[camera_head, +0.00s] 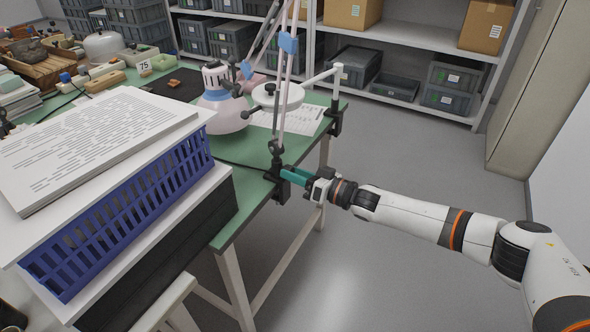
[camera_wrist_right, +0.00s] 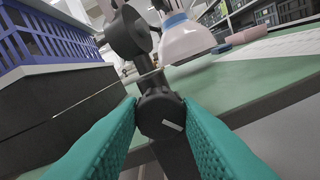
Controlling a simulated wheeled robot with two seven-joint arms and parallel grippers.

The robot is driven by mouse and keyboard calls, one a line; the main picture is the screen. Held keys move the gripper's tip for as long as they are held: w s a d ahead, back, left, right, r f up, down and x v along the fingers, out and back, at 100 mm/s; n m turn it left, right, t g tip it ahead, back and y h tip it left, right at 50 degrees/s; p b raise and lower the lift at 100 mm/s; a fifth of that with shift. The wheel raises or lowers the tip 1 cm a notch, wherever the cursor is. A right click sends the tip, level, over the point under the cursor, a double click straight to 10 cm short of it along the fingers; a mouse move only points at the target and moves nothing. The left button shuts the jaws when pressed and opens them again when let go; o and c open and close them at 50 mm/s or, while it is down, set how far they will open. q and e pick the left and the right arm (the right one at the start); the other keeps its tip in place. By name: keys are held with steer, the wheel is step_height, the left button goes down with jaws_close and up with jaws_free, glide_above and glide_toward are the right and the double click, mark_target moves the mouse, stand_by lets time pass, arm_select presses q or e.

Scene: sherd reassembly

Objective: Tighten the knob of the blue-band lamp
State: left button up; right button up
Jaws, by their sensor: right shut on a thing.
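The blue-band lamp has a pale shade (camera_head: 222,112) with a blue band, and a blue sleeve (camera_head: 288,43) on its slim arm. Its arm rises from a black clamp (camera_head: 281,189) on the table's right edge. My right gripper (camera_head: 288,174) reaches in from the right at this clamp. In the right wrist view its teal fingers (camera_wrist_right: 160,115) are shut on a dark round knob (camera_wrist_right: 158,105) with a white mark on its face. The shade (camera_wrist_right: 186,38) shows behind it. My left gripper is not in view.
A second black clamp (camera_head: 335,118) carries a white arm with a round white head (camera_head: 278,96). Floor right of the table is clear. Shelves with bins stand behind.

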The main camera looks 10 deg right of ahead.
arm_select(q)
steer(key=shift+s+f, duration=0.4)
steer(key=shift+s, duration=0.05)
arm_select(e)
steer(key=shift+m, duration=0.3)
steer(key=o, duration=1)
steer(key=shift+c, duration=0.2)
steer(key=shift+d, duration=0.15)
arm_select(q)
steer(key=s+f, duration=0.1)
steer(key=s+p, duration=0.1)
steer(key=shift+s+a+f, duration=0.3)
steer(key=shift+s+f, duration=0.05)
arm_select(e)
steer(key=v, duration=1.1)
steer(key=shift+s+d, duration=0.25)
steer(key=shift+d, duration=0.1)
